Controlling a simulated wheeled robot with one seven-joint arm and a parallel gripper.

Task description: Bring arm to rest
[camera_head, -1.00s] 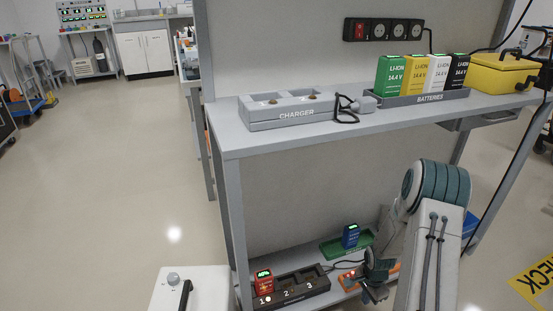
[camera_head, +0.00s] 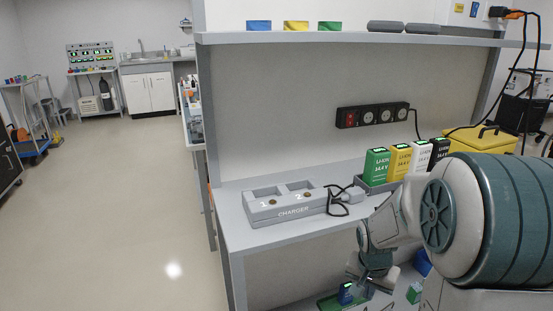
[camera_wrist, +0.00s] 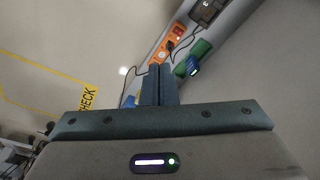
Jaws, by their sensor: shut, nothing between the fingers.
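My arm is raised at the right of the head view, bent, with its thick grey and teal links close to the camera. My gripper (camera_head: 368,284) hangs low from it, in front of the workbench's lower part. In the wrist view the two dark fingers of my gripper (camera_wrist: 159,86) lie together, with nothing between them. Beyond the fingers in the wrist view are an orange power strip (camera_wrist: 172,40), a green tray (camera_wrist: 201,49) and a blue battery (camera_wrist: 192,66).
The bench top (camera_head: 267,235) carries a grey two-slot charger (camera_head: 288,203), several upright batteries (camera_head: 400,162) and a yellow case (camera_head: 472,140). An upper shelf (camera_head: 300,38) runs above it. Open floor (camera_head: 120,200) lies at the left.

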